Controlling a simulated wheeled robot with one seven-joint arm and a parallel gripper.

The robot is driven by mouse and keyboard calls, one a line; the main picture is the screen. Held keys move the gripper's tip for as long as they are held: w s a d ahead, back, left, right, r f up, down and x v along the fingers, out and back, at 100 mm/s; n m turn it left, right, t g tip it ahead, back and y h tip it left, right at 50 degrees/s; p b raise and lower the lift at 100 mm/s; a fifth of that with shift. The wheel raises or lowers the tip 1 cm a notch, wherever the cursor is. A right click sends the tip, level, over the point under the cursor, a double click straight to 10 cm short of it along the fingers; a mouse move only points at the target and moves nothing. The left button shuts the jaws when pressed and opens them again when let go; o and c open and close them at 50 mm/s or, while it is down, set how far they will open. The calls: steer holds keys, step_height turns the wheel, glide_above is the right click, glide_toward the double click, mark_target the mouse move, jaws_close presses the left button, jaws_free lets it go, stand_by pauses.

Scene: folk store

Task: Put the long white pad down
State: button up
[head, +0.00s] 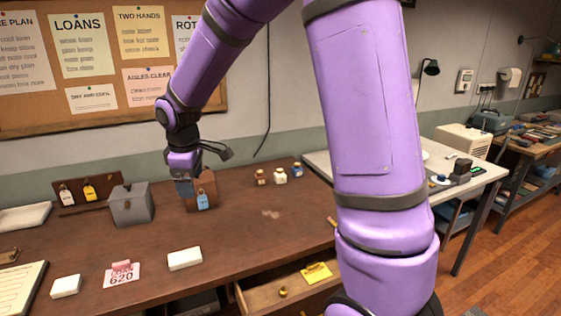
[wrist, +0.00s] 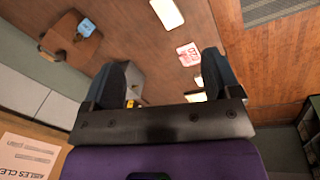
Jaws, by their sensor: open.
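The long white pad (head: 185,258) lies flat on the brown table, near its front edge, right of the pink card. A white pad at the top of the wrist view (wrist: 166,13) looks like the same one. A shorter white pad (head: 66,286) lies left of the pink card (head: 122,275). My gripper (head: 184,188) is above the back of the table, close to the brown box, apart from the white pads. In the wrist view my gripper (wrist: 163,78) has its fingers wide apart with nothing held between them.
A grey box (head: 132,205) and a brown box with a blue tag (head: 201,190) stand at the back. Several small bottles (head: 280,175) stand further right. An open drawer (head: 290,292) holds a yellow item. The table middle is mostly clear.

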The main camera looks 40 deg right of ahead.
steer(key=s+d+r+m+t, duration=0.2)
steer(key=s+r+m, duration=0.3)
steer(key=s+r, duration=0.75)
steer(key=s+d+m+t, duration=0.1)
steer(key=s+m, duration=0.3)
steer(key=s, duration=1.2)
steer(key=shift+s+d+r+m+t+y, duration=0.25)
steer(key=shift+d+r+m+t+y, duration=0.05)
steer(key=shift+r+m+y, duration=0.1)
steer(key=shift+c, duration=0.2)
